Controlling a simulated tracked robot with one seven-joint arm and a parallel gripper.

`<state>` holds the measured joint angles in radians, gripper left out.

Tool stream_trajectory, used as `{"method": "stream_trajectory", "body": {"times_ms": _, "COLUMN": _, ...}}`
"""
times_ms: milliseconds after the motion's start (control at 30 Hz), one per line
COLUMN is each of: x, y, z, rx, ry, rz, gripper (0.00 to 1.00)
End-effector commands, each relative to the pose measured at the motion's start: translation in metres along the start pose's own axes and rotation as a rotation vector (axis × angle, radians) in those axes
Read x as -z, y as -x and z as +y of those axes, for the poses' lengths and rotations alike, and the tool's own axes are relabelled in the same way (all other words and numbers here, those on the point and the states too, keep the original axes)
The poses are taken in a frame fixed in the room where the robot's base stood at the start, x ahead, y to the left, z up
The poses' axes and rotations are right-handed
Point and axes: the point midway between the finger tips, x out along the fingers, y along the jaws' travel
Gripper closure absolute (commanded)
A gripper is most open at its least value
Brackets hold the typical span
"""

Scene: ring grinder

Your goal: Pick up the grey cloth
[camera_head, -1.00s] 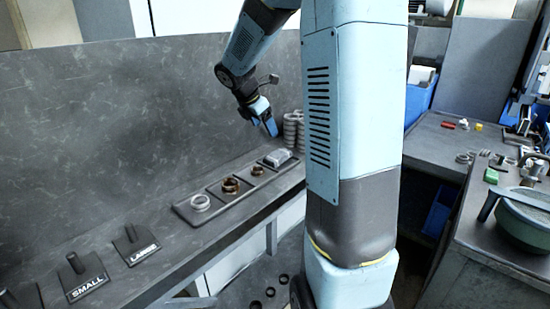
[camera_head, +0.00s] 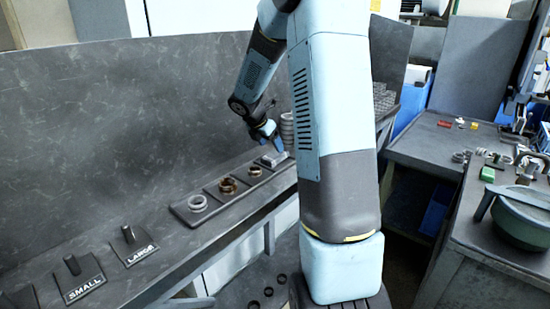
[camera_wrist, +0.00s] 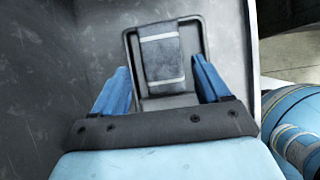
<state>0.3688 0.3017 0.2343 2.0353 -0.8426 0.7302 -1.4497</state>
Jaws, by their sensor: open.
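The grey cloth (camera_wrist: 162,62) is folded, with pale stripes across it. In the wrist view it lies in a dark square tray compartment (camera_wrist: 196,32), between and beyond my two blue fingers. My gripper (camera_wrist: 160,88) is open, one finger on each side of the cloth. In the head view the cloth (camera_head: 272,159) lies at the far right end of the tray row, and my gripper (camera_head: 268,140) is just above it, pointing down. I cannot tell whether the fingers touch the cloth.
Tray compartments along the bench hold silver rings (camera_head: 197,203) and brown rings (camera_head: 228,187). A stack of grey rings (camera_head: 288,130) stands close behind my gripper. Markers reading SMALL (camera_head: 82,288) and LARGE (camera_head: 138,254) stand at the left. The dark back wall (camera_head: 120,130) rises behind the bench.

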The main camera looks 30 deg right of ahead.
Motion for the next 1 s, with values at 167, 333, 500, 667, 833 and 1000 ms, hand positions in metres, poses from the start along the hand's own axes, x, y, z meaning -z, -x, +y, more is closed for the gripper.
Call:
{"method": "stream_trajectory", "body": {"times_ms": 167, "x": 0.006, "y": -0.022, "z": 0.0, "rx": 0.003, "ry": 0.001, "rz": 0.002, "gripper": 0.24}}
{"method": "stream_trajectory", "body": {"times_ms": 333, "x": 0.007, "y": -0.043, "z": 0.0, "rx": 0.002, "ry": -0.001, "rz": 0.002, "gripper": 0.24}}
{"method": "stream_trajectory", "body": {"times_ms": 500, "x": 0.007, "y": -0.05, "z": 0.001, "rx": 0.0, "ry": 0.001, "rz": 0.001, "gripper": 0.24}}
{"method": "stream_trajectory", "body": {"times_ms": 667, "x": 0.007, "y": -0.05, "z": 0.001, "rx": 0.0, "ry": 0.001, "rz": 0.001, "gripper": 0.24}}
{"method": "stream_trajectory", "body": {"times_ms": 833, "x": 0.007, "y": -0.049, "z": 0.001, "rx": -0.001, "ry": 0.001, "rz": 0.001, "gripper": 0.38}}
{"method": "stream_trajectory", "body": {"times_ms": 1000, "x": 0.008, "y": -0.049, "z": 0.001, "rx": -0.001, "ry": 0.001, "rz": 0.001, "gripper": 0.54}}
